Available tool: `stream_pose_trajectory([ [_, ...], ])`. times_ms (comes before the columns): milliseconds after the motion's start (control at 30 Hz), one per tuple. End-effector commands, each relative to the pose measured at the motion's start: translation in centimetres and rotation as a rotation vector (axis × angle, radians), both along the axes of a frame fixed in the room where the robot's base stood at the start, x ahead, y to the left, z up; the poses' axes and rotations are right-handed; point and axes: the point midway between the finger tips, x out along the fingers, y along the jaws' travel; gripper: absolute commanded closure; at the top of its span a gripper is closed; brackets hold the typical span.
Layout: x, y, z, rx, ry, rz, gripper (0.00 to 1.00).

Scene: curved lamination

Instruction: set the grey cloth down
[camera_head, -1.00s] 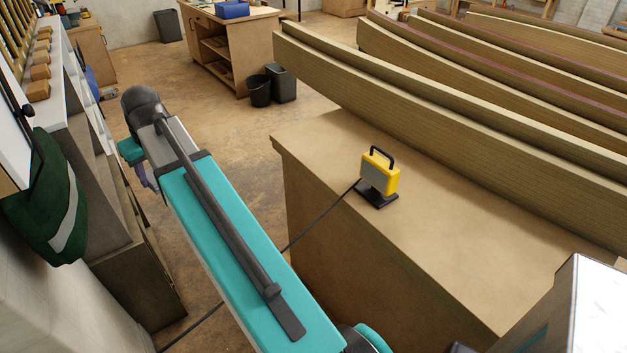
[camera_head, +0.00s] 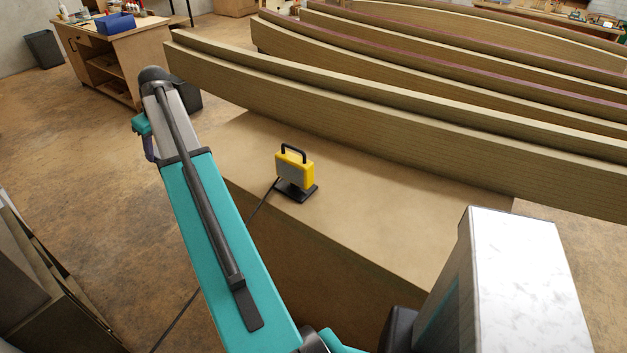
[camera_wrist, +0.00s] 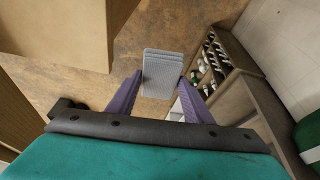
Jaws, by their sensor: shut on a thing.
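The grey cloth (camera_wrist: 162,72) shows in the wrist view as a folded, layered grey block. My gripper (camera_wrist: 160,88) is shut on it, with a purple finger on each side. The cloth is held in the air above the brown floor. In the head view my teal arm reaches toward the upper left, and a bit of purple finger (camera_head: 149,148) shows at its far end. The cloth is hidden in the head view.
A wooden bench (camera_head: 365,215) carries a yellow work lamp (camera_head: 294,170) with a trailing cable. Long curved laminated beams (camera_head: 400,130) lie behind it. A workbench with a blue box (camera_head: 115,23) stands at upper left. Open floor (camera_head: 75,130) lies left of my arm.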

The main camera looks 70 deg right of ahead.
Motion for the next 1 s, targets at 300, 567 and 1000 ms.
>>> stream_pose_trajectory([
  [300,-5.4,-10.6,-0.3,-0.001,-0.008,-0.051,0.75],
  [567,-10.8,-18.1,-0.8,-0.004,-0.016,-0.089,0.75],
  [1000,-14.8,-22.4,-1.1,-0.008,-0.024,-0.11,0.75],
])
